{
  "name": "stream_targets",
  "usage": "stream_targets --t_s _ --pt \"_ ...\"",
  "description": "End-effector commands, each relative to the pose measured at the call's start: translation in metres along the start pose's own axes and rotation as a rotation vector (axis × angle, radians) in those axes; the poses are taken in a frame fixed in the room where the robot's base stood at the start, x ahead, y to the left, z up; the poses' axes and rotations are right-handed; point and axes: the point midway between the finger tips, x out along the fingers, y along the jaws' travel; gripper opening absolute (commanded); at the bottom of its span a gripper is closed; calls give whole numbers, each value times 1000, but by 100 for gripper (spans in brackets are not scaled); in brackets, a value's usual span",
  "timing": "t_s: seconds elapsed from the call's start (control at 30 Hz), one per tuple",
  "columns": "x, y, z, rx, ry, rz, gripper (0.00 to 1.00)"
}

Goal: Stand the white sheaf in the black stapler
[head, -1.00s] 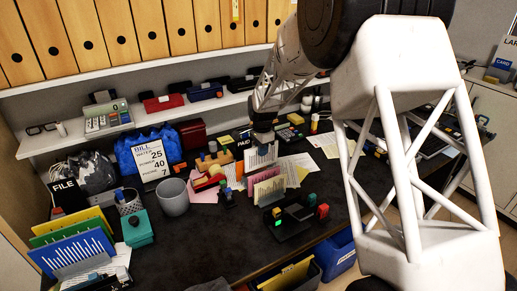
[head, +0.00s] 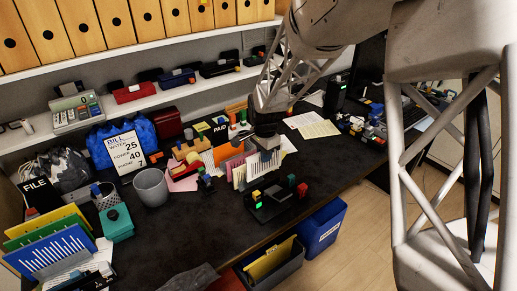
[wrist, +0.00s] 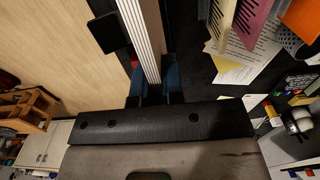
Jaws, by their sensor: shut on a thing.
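My gripper (head: 266,142) is shut on the white sheaf (head: 262,166) and holds it upright over the desk. In the wrist view the sheaf (wrist: 138,32) shows edge-on as a striped white stack between the blue fingertips (wrist: 153,82). The black stapler (head: 276,205), a dark low device with a lit green patch and small coloured parts, sits on the desk just below and in front of the sheaf. The sheaf's lower edge is close to it in the head view; I cannot tell whether they touch. A black square part (wrist: 108,34) shows beside the sheaf in the wrist view.
Pink and orange sheaves (head: 228,153) stand just left of my gripper. A grey cup (head: 151,187), teal box (head: 117,222) and file rack (head: 50,243) are further left. Below the desk's front edge are a blue bin (head: 322,228) and a dark bin (head: 272,265).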

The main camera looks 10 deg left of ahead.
Motion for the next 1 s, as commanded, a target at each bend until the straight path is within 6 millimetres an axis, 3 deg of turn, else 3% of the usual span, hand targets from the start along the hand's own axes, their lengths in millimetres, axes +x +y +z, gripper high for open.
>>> stream_targets --t_s 0.6,1.0 --pt "1 2 0 0 1 1 0" --pt "25 2 0 0 1 2 0"
